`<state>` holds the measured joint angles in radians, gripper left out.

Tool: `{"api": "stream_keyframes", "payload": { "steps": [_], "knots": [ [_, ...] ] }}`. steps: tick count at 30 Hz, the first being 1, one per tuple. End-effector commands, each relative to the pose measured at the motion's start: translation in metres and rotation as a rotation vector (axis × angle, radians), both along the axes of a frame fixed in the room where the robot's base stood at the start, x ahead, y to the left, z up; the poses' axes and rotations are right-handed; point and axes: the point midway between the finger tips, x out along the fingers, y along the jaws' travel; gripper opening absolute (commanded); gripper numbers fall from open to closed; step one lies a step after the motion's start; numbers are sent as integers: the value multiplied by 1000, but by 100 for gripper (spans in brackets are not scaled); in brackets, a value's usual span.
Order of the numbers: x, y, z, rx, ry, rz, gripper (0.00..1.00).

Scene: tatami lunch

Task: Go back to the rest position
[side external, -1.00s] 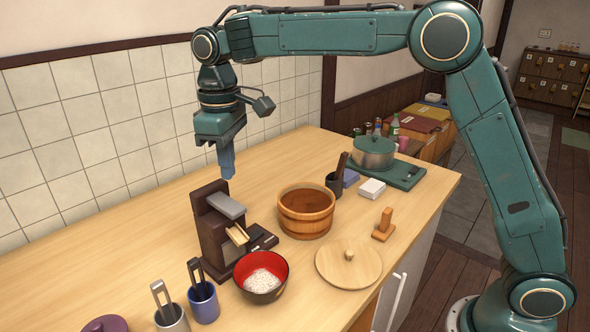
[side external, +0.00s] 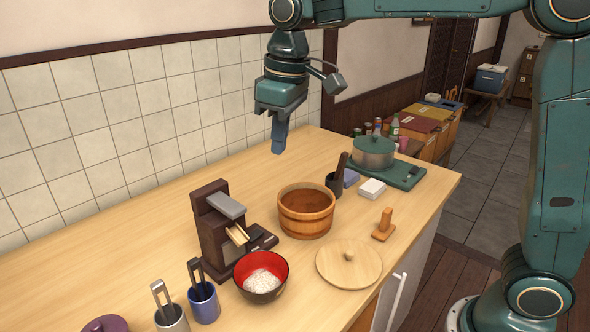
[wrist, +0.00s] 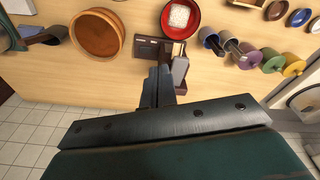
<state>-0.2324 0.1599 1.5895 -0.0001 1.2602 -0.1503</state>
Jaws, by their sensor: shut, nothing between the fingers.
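My gripper (side external: 279,148) is shut and empty. In the side view it hangs in the air above the back of the counter, behind the wooden tub and near the tiled wall. In the wrist view its closed fingers (wrist: 158,88) point toward the counter, beside the dark brown dispenser (wrist: 148,48). The fingers touch nothing that I can see.
The dispenser (side external: 209,238), a red bowl (side external: 243,265) with white contents, a wooden tub (side external: 306,222), a round lid (side external: 348,272) and a green pot (side external: 373,153) stand on the counter (side external: 130,240). Cups with utensils are at front left. The counter's back is clear.

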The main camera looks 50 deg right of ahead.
Motion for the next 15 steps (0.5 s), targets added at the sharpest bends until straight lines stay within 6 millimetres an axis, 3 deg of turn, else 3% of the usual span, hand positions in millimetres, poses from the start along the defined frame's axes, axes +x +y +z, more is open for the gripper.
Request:
{"api": "stream_keyframes", "payload": {
  "steps": [6,15],
  "knots": [
    [-43,-27,13,18,-64,-68,0],
    [-103,-56,14,40,-149,-161,0]
  ]
}}
